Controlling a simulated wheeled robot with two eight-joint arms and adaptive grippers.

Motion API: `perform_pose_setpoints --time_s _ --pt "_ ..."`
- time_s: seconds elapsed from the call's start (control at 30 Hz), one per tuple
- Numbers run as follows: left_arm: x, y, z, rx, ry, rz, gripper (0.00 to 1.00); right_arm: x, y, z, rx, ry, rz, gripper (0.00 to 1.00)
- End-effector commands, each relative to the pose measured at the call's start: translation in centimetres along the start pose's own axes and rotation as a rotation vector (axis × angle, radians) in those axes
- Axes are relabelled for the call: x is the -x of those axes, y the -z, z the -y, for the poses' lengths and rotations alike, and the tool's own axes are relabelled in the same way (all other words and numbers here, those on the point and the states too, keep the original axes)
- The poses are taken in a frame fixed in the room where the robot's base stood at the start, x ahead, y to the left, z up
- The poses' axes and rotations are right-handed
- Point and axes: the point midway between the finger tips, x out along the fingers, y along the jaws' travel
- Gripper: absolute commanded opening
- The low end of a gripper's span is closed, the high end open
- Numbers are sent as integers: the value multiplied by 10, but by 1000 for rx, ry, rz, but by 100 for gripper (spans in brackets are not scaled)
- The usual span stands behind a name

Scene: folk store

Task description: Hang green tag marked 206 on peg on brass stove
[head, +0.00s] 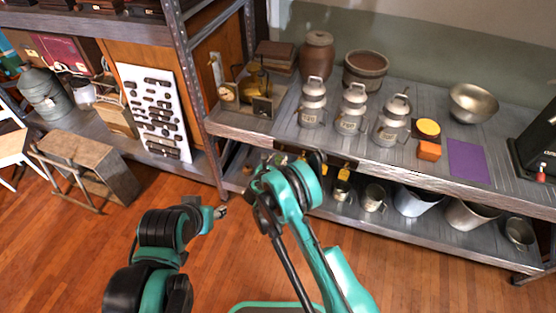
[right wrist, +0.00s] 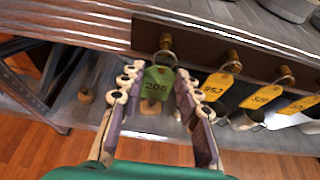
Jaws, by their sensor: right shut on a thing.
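The green tag (right wrist: 157,84), with a number that reads like 206, hangs by a metal ring from a brass peg (right wrist: 166,41) on the shelf's front edge in the right wrist view. My right gripper (right wrist: 157,97) is shut on the tag, one finger on each side. In the head view my right gripper (head: 297,158) is at the shelf front and its arm hides the tag. The brass stove (head: 254,84) stands on the left end of the upper shelf; its peg is too small to make out. My left arm's end (head: 219,212) is at lower left, its jaws unclear.
Yellow tags (right wrist: 216,86) hang on pegs right of the green tag. Milk cans (head: 352,108), a brown jar (head: 317,54) and a crock (head: 365,70) stand right of the stove. A steel upright (head: 192,88) stands left of it. Metal cups (head: 373,198) and buckets are below.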

Motion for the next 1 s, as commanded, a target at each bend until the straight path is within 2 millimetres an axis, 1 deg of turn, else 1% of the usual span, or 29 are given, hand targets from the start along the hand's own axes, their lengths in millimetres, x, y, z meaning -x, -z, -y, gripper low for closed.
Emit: perform_pose_setpoints --time_s 0.17,0.5,0.57,1.0 --pt "0 0 0 0 0 0 47 5 1 0 0 0 0 7" --pt "0 0 0 0 0 0 47 32 4 0 2 -1 0 7" --pt "0 0 0 0 0 0 47 35 4 0 1 0 0 7" --pt "0 0 0 0 0 0 47 36 4 0 0 0 0 7"
